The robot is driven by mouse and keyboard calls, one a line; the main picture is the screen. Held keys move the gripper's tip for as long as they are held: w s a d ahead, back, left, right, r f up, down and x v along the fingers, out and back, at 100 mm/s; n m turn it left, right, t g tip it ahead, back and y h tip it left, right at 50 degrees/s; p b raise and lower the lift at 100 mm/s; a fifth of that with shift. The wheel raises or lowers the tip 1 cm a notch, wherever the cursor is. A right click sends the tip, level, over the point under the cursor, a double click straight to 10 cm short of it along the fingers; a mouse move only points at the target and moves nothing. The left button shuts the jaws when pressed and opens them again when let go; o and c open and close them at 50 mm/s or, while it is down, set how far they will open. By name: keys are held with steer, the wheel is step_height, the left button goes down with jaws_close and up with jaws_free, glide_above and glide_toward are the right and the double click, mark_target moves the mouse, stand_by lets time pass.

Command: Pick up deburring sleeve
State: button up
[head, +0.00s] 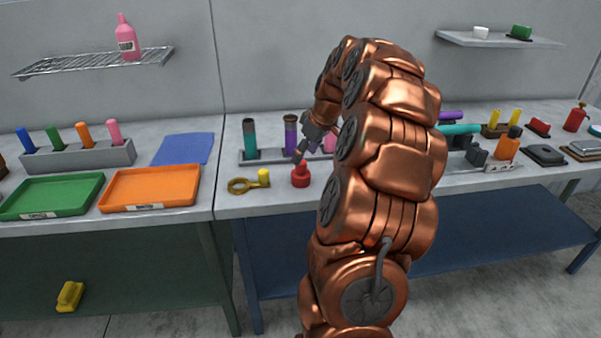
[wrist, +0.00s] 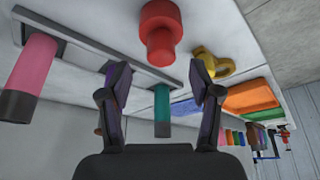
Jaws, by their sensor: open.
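I cannot tell for sure which piece is the deburring sleeve. A grey rack (head: 262,157) holds a teal tube with a dark end (head: 250,138), a purple tube with a brownish collar (head: 290,135) and a pink tube (head: 329,143) partly behind my arm. A red stepped cylinder (head: 300,177) stands in front of the rack and shows in the wrist view (wrist: 160,30). My gripper (head: 303,152) is open and empty, beside the purple tube.
A yellow ring tool (head: 240,186) lies left of the red cylinder. A blue mat (head: 183,149), orange tray (head: 150,203) and green tray (head: 50,212) are on the left bench. Tools crowd the right bench, partly hidden by my arm. A shelf (head: 500,40) hangs above.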

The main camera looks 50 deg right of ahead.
mark_target(301, 172)
steer(key=shift+p+x, duration=0.45)
steer(key=shift+x, duration=1.9)
steer(key=shift+s, duration=0.15)
steer(key=c, duration=1.1)
